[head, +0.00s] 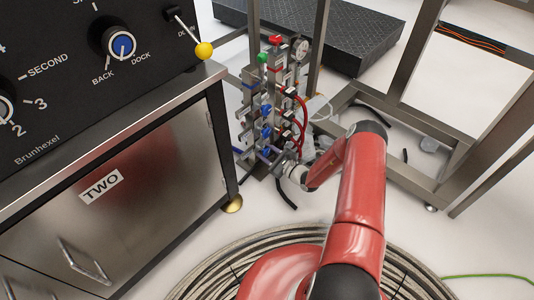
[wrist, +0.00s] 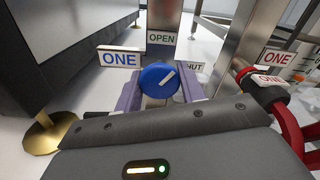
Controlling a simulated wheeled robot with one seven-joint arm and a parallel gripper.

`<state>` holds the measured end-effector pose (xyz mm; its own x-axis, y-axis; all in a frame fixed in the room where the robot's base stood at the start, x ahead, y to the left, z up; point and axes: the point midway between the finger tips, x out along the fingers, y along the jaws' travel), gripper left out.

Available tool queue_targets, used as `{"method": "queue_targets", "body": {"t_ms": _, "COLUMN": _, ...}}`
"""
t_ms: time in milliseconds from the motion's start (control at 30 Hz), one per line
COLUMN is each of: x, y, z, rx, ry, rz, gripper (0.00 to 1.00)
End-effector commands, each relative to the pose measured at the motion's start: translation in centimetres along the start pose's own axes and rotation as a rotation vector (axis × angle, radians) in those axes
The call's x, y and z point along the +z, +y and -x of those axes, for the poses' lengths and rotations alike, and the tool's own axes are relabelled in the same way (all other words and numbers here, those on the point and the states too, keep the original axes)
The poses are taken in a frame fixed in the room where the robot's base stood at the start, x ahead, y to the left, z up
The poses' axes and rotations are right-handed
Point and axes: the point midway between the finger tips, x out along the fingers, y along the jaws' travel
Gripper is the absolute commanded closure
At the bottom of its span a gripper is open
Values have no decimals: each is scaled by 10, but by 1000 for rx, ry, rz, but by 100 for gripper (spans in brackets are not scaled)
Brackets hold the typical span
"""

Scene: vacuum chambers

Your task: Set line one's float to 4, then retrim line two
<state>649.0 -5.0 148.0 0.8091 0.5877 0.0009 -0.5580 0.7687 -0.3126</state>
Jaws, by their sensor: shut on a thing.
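In the wrist view my gripper (wrist: 158,95) is shut on a round blue knob (wrist: 158,79), with one finger on each side. The knob's white mark points up and right, between an OPEN plate (wrist: 161,38) above it and a partly hidden SHUT plate (wrist: 193,67). A ONE plate (wrist: 119,58) is left of the knob. In the head view my gripper (head: 272,160) is low on the valve stand (head: 248,110). The stand carries blue handles, a green cap (head: 262,58) and a red cap (head: 275,40). No float or scale is readable.
A steel cabinet marked TWO (head: 101,187) with a black dial panel (head: 60,60) stands close on the left. A gauge (head: 301,48) and red hoses (head: 300,115) are on the stand's right. A metal frame (head: 400,60) stands right; coiled hose (head: 215,262) lies in front.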

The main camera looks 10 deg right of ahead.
Motion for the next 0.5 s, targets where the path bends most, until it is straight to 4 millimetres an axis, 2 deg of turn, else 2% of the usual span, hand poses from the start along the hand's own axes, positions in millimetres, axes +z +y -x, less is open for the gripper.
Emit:
{"method": "queue_targets", "body": {"t_ms": 167, "x": 0, "y": 0, "z": 0, "rx": 1, "ry": 1, "rz": -2, "gripper": 83}}
{"method": "queue_targets", "body": {"t_ms": 200, "x": 0, "y": 0, "z": 0, "rx": 1, "ry": 1, "rz": -3, "gripper": 55}}
{"method": "queue_targets", "body": {"t_ms": 333, "x": 0, "y": 0, "z": 0, "rx": 1, "ry": 1, "rz": -3, "gripper": 39}}
{"method": "queue_targets", "body": {"t_ms": 500, "x": 0, "y": 0, "z": 0, "rx": 1, "ry": 1, "rz": -4, "gripper": 39}}
